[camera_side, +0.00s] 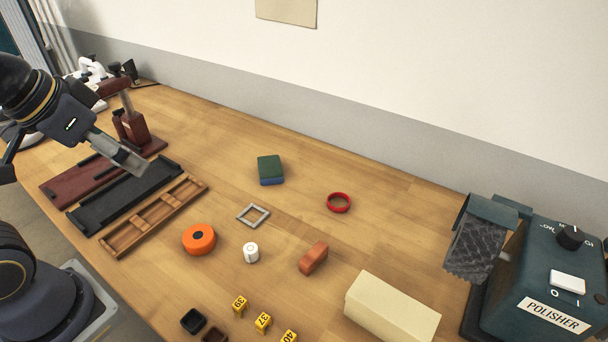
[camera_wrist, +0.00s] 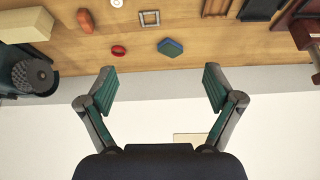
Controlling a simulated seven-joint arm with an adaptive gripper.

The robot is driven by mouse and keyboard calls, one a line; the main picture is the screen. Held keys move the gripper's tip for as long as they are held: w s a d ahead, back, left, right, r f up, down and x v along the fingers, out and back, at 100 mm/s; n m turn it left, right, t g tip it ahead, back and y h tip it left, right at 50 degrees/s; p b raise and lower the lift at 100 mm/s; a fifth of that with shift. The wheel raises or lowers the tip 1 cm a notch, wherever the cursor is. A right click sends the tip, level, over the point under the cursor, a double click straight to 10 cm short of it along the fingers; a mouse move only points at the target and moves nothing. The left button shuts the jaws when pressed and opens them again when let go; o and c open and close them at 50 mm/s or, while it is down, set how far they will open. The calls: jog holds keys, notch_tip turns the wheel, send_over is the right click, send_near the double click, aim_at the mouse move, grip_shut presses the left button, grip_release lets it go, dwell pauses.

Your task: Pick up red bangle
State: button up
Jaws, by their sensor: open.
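The red bangle (camera_side: 339,203) lies flat on the wooden table, right of the green and blue block, in the side view. It also shows in the wrist view (camera_wrist: 119,51), small, near the top and left of centre. My gripper (camera_side: 137,165) is high at the left in the side view, well apart from the bangle. In the wrist view my gripper (camera_wrist: 160,88) has its two fingers spread wide with nothing between them. The bangle appears beyond the left fingertip there, not between the fingers.
An orange roll (camera_side: 199,239) sits left. A cream block (camera_side: 390,309) and polisher (camera_side: 545,275) stand right. The table behind the bangle is clear.

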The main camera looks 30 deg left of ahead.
jog(key=w+d+r+m+t, duration=0.1)
jog(key=w+r+m+t, duration=0.1)
jog(key=w+r, duration=0.3)
jog(key=m+g+h, duration=0.3)
jog(key=m+g, duration=0.1)
jog(key=m, duration=0.3)
send_over(341, 205)
jog(key=s+a, duration=0.2)
jog(key=s, duration=0.1)
notch_tip(341, 205, down, 27)
jog(key=shift+w+a+f, duration=0.1)
jog(key=shift+f, duration=0.05)
jog(key=shift+x, duration=3.05)
jog(key=shift+a, duration=0.15)
jog(key=c, duration=1.1)
